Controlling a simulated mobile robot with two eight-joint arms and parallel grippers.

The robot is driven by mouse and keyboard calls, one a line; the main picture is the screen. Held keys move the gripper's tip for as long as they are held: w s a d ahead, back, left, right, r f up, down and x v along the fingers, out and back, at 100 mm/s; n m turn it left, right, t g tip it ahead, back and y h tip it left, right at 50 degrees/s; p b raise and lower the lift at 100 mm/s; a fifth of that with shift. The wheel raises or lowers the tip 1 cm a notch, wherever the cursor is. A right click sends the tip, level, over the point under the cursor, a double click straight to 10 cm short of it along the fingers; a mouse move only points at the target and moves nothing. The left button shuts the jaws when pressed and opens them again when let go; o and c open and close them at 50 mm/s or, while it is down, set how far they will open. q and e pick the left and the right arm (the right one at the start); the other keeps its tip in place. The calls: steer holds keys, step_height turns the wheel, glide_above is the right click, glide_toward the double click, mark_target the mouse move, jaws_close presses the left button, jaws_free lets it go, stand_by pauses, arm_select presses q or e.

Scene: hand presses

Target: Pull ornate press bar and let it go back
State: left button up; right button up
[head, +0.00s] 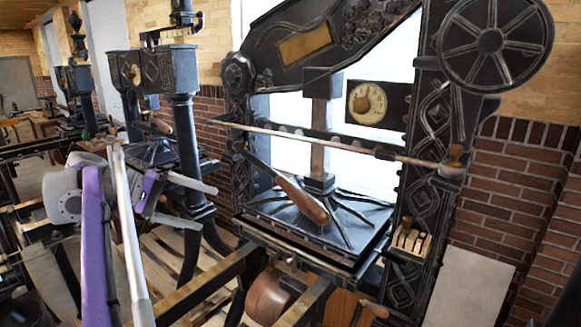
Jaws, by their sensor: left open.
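The ornate black press (420,190) stands at centre right in the head view, with carved uprights and a large spoked wheel at its top right. Its press bar (303,200) has a brown wooden handle and slants down to the right in front of the platen. My left gripper (208,208) is to the left of the press bar, with its two pale fingers apart and pointing right. Nothing shows between the fingers, and they are apart from the handle. My right gripper is not in view.
A pale rod (320,141) crosses the front of the press above the handle. A second dark press (183,130) stands behind my left gripper. Wooden rails (215,279) run below. A small wooden rack (411,242) is on the right upright. A brick wall (500,200) closes the right side.

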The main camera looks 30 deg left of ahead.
arm_select(q)
steer(key=s+d+r, duration=0.5)
steer(key=s+d, duration=0.7)
steer(key=w+d+f+m+g, duration=0.1)
steer(key=w+d+f, duration=0.2)
steer(key=d+f, duration=0.15)
steer(key=w+d+f+g, duration=0.2)
steer(key=d+f, duration=0.1)
steer(key=f, duration=0.3)
steer(key=s+d+f+m+y, duration=0.1)
steer(key=d+f+m+y, duration=0.2)
steer(key=f, duration=1.1)
steer(key=s+d+f+m+y, duration=0.1)
steer(key=d+f+m+y, duration=0.3)
steer(key=f, duration=1)
steer(key=d+m, duration=0.2)
steer(key=d, duration=0.1)
steer(key=shift+s+y, duration=0.2)
steer(key=shift+y, duration=0.1)
steer(key=shift+d, duration=0.1)
